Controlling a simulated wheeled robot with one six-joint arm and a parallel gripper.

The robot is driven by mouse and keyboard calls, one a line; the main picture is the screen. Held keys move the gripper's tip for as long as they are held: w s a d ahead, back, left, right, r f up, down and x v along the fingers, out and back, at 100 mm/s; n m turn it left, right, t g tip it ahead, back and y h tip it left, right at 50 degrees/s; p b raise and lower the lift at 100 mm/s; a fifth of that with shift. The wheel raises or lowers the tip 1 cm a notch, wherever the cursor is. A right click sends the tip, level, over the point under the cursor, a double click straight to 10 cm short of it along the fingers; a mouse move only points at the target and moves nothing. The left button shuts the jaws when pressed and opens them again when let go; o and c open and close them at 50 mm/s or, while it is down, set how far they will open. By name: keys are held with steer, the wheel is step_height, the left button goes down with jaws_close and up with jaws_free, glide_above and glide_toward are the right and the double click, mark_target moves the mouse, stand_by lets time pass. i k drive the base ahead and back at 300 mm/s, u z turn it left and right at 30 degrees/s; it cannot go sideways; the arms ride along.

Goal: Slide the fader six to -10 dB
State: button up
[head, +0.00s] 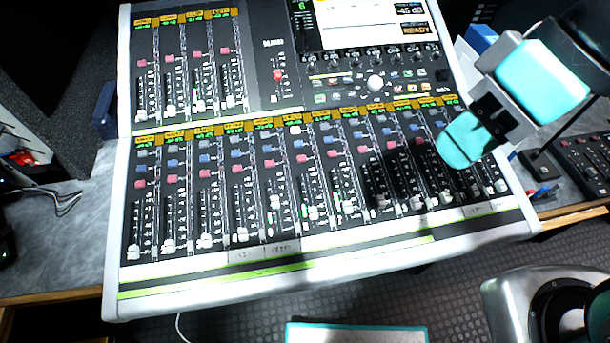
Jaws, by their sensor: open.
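The mixing console (113,235) fills the middle of the head view, with a long lower row of faders and a shorter upper row. Counting from the left in the lower row, the sixth fader (313,212) has its white cap low in its slot. The fifth cap, to its left, sits a little higher. The scale marks are too small to read. A green 6 and the text -45 dB and READY show on the console screen (357,24). My gripper (464,146), with teal pads, is open above the right part of the lower row, apart from the sixth fader. Its far finger is hard to make out.
A red fader cap (278,75) stands in the main section. My gripper's shadow darkens the lower row's right faders. A smaller black panel (588,160) lies on the desk at right, and a dark speaker-like box (62,75) stands at left.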

mark_target(313, 211)
steer(key=z, duration=0.45)
steer(key=k, duration=1.1)
steer(key=u, duration=0.25)
steer(key=i, duration=0.7)
steer(key=u, duration=0.65)
